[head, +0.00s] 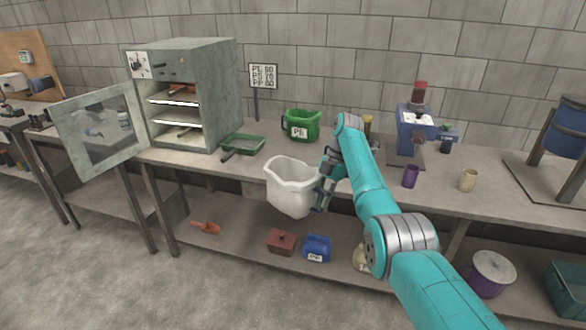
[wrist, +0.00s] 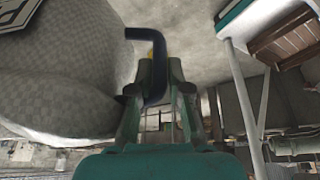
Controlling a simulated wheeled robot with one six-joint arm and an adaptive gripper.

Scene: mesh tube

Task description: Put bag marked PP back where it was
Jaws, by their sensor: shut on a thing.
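A white, open-topped, bucket-like bag (head: 291,187) hangs in front of the bench edge, roughly upright, above the lower shelf. My gripper (head: 322,190) is at its right side and shut on its handle. In the wrist view the pale woven body (wrist: 60,80) fills the left, and the dark blue handle (wrist: 143,34) runs between the fingers of my gripper (wrist: 160,75). Part of a label (wrist: 18,12) shows at the top left corner, cut off, so its full marking cannot be read. The bag's inside shows empty as far as visible.
A green tub (head: 301,126) with a label, a green tray (head: 242,146) and an open oven (head: 188,100) stand on the bench. A sign (head: 263,76) lists letters and numbers. A blue container (head: 317,249) and brown box (head: 282,241) sit on the lower shelf (head: 240,235).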

